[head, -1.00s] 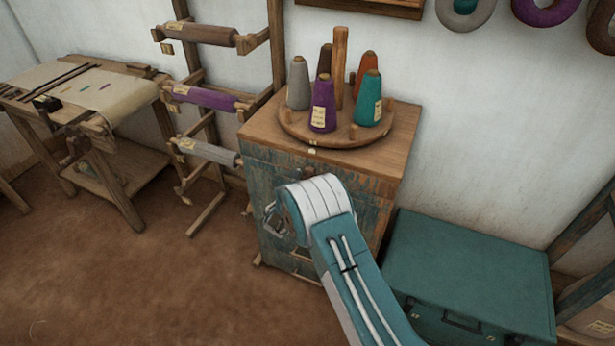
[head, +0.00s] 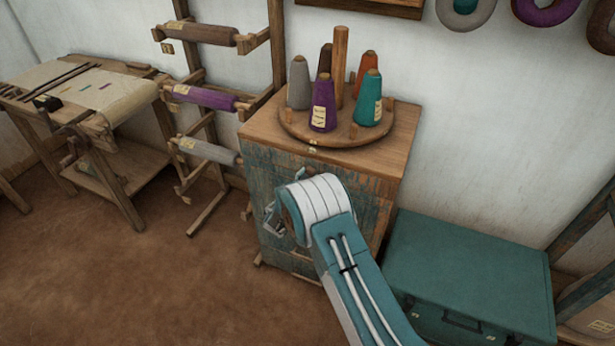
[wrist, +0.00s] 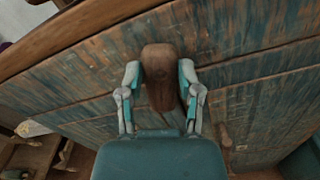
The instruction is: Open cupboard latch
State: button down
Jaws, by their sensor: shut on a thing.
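The cupboard (head: 384,218) has worn blue-green painted boards and a plain wooden top. My gripper (wrist: 160,73) is at its front. In the wrist view a brown wooden latch (wrist: 160,94), rounded at its upper end, sits between my two fingers, one on each side, and the gripper is shut on it. The latch stands roughly upright in the picture against the painted boards. In the head view the gripper (head: 270,218) is partly hidden behind my wrist, and I cannot make out the latch there.
A round wooden stand (head: 330,139) with several yarn cones is on the cupboard top. A teal chest (head: 465,270) stands close on the right. A rack with wound rollers (head: 205,97) is at the left, then a worktable (head: 125,98). The brown floor at front left is clear.

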jog(key=shift+m, duration=7.1)
jog(key=shift+f, duration=0.15)
jog(key=shift+c, duration=1.4)
grip_release()
jog(key=shift+d, duration=0.1)
jog(key=v, duration=1.2)
